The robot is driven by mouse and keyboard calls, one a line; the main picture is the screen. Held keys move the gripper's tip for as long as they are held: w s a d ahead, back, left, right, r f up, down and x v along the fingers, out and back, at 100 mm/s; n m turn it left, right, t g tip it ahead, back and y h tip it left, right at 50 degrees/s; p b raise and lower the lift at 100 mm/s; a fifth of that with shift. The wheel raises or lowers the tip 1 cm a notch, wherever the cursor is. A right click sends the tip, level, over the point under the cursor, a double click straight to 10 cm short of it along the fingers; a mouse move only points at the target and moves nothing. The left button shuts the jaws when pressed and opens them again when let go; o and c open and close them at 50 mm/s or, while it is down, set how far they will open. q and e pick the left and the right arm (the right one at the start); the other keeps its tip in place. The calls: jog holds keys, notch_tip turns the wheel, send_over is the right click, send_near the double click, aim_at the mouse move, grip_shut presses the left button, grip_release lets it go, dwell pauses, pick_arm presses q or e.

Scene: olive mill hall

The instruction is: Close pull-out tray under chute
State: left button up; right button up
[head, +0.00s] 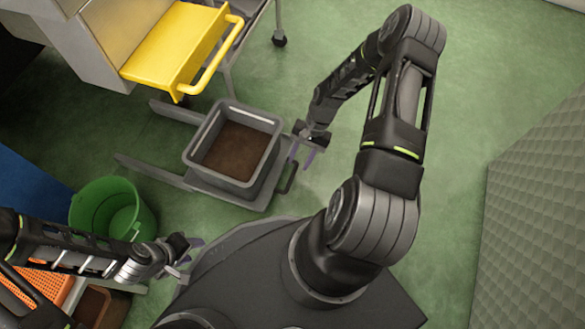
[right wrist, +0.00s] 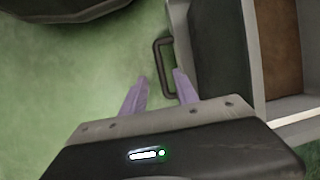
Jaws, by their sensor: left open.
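The pull-out tray (head: 255,202) is a grey slide on rails, standing out from under the machine with its yellow chute part (head: 175,48). A grey crate (head: 187,160) with brown contents sits on it. The tray's dark loop handle (head: 287,178) is on its near right side. My right gripper (head: 303,156) is beside the crate, just above the handle in the picture. In the right wrist view its two lavender fingers (right wrist: 160,82) are apart, with the handle (right wrist: 157,60) seen between and beyond their tips; I cannot tell whether they touch. My left gripper (head: 190,257) is open and empty, away from the tray.
A green bucket (head: 110,208) stands left of the tray. An orange crate (head: 48,285) and a brown box (head: 100,305) lie at lower left. A grey textured block (head: 535,205) stands at right. Green floor is clear between it and my right arm.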

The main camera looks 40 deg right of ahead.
aim_at(291, 179)
jog(key=shift+b+x, duration=1.6)
jog(key=shift+x, duration=2.35)
grip_shut()
